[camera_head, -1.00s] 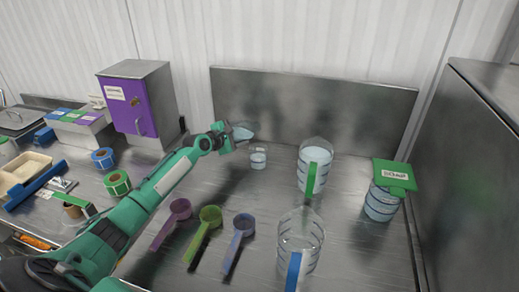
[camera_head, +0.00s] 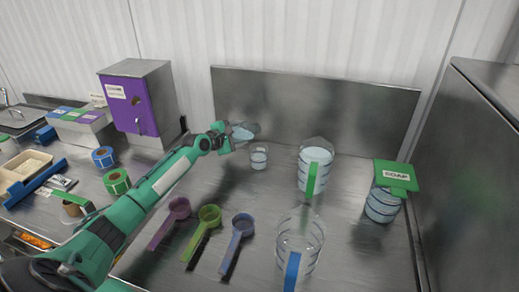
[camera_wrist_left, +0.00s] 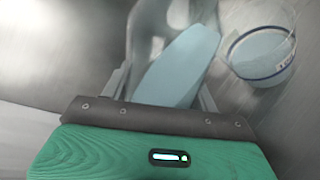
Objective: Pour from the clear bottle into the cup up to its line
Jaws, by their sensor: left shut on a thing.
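My left gripper (camera_head: 228,138) is shut on the clear bottle (camera_head: 246,130), which lies tilted well over with its far end toward the right, above and just left of the cup. In the left wrist view, the bottle (camera_wrist_left: 182,65) holds pale blue liquid between the fingers (camera_wrist_left: 163,90). The small clear cup (camera_head: 259,158) stands upright on the steel counter. In the wrist view the cup (camera_wrist_left: 263,54) shows pale liquid inside and a dark blue line around it. I cannot tell the exact level against the line, or whether a stream is falling. My right gripper is not in view.
A jug with a green handle (camera_head: 316,165) stands right of the cup, and a jug with a blue handle (camera_head: 300,240) nearer. A green-lidded container marked SOAP (camera_head: 395,177) is at right. Several scoops (camera_head: 209,217) lie in front. A steel panel (camera_head: 310,105) stands behind.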

